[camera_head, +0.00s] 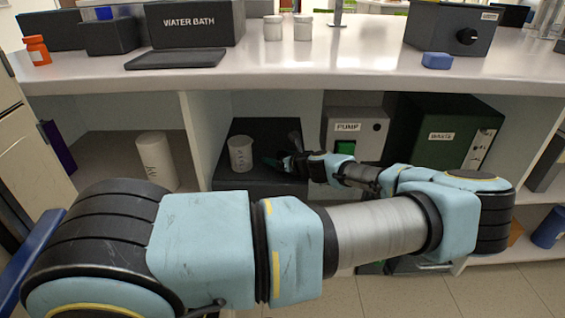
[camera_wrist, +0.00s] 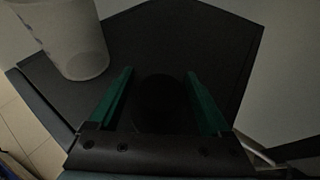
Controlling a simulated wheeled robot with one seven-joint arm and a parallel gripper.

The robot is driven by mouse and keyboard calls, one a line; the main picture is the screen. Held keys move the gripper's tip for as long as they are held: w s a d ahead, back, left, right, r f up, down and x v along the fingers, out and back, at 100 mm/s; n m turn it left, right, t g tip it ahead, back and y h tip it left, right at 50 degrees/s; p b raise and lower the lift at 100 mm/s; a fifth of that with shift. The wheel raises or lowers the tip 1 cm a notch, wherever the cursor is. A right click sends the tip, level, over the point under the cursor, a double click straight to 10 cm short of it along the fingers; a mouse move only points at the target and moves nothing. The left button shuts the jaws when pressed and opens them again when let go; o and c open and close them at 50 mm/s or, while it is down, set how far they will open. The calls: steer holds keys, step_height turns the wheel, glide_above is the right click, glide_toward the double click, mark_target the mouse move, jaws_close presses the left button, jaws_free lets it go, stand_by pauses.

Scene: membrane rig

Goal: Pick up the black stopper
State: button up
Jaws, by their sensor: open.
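The black stopper (camera_wrist: 160,98) shows faintly in the wrist view as a dark round shape on a black surface. It lies between the two green fingers of my gripper (camera_wrist: 159,74). The fingers are apart, with a gap on each side of the stopper. The view is dark, so its height and any contact are hard to tell. In the head view my gripper (camera_head: 281,158) reaches under the bench, over the black box (camera_head: 262,184). The stopper cannot be made out there.
A whitish beaker (camera_head: 240,154) stands on the black box, left of my gripper; it also shows in the wrist view (camera_wrist: 70,40). The pump (camera_head: 354,128) stands right of the box. The bench top (camera_head: 300,68) hangs above. A white cylinder (camera_head: 156,162) stands farther left.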

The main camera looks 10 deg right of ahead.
jaws_close()
stand_by(0.6)
step_height(320, 180, up, 10)
steer(key=p, duration=0.1)
stand_by(0.4)
